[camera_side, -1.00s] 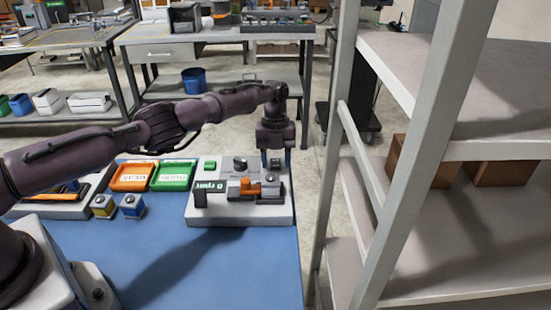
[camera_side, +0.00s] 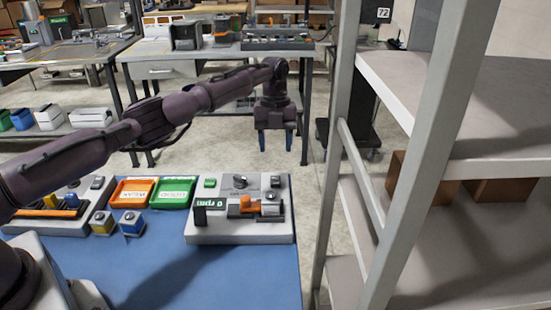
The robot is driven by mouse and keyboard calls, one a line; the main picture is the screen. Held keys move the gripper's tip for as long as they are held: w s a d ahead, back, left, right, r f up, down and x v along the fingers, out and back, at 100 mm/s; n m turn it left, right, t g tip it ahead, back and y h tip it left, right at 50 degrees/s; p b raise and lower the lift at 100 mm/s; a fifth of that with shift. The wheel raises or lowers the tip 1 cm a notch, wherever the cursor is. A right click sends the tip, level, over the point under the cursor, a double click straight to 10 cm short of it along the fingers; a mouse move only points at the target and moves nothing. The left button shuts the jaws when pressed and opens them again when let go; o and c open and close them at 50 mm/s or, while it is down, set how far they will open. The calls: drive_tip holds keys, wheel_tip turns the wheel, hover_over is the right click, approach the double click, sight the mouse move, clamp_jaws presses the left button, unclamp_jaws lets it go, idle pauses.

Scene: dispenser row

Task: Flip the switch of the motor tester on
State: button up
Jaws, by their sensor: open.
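The light grey box with a dark knob, a green display and an orange part is likely the motor tester (camera_side: 215,236). It sits at the right end of the blue work surface. The dark round knob (camera_side: 240,181) is on its back part, and a small dark switch-like part (camera_side: 275,181) is to the knob's right. I cannot tell which part is the switch or how it is set. My gripper (camera_side: 276,144) is open and empty, pointing down above the back right of the box. Its blue-tipped fingers are apart from it.
An orange tray (camera_side: 132,190) and a green tray (camera_side: 173,191) lie left of the box. Another device (camera_side: 60,208) is at the far left. A shelf post (camera_side: 345,150) rises close on the right.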

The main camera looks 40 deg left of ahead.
wheel_tip(320, 180, up, 2)
drive_tip(key=shift+r, duration=0.2)
